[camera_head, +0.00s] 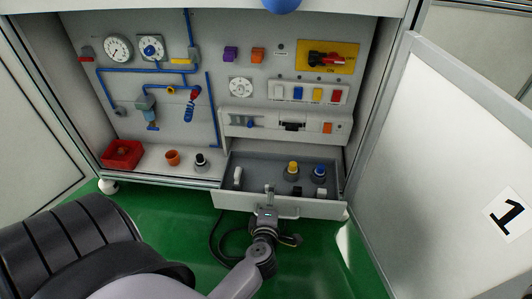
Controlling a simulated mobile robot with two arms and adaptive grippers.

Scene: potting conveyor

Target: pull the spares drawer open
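The spares drawer (225,200) is in the lower right of the cabinet and stands pulled out, its grey inside showing. It holds a white part (238,177), a yellow-topped part (292,170) and a blue-topped part (319,173). A pale bar handle (289,211) shows on its front. My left gripper (269,190) is at the middle of the drawer front, its fingertips by the top edge and handle. The gripper hides part of the handle, and I cannot tell whether its fingers are closed on it. My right gripper is not in view.
An open white door (440,150) marked 1 stands right of the drawer. A red bin (122,154), an orange pot (172,157) and a black-and-white part (201,162) sit on the shelf to the left. Green floor (180,215) lies in front.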

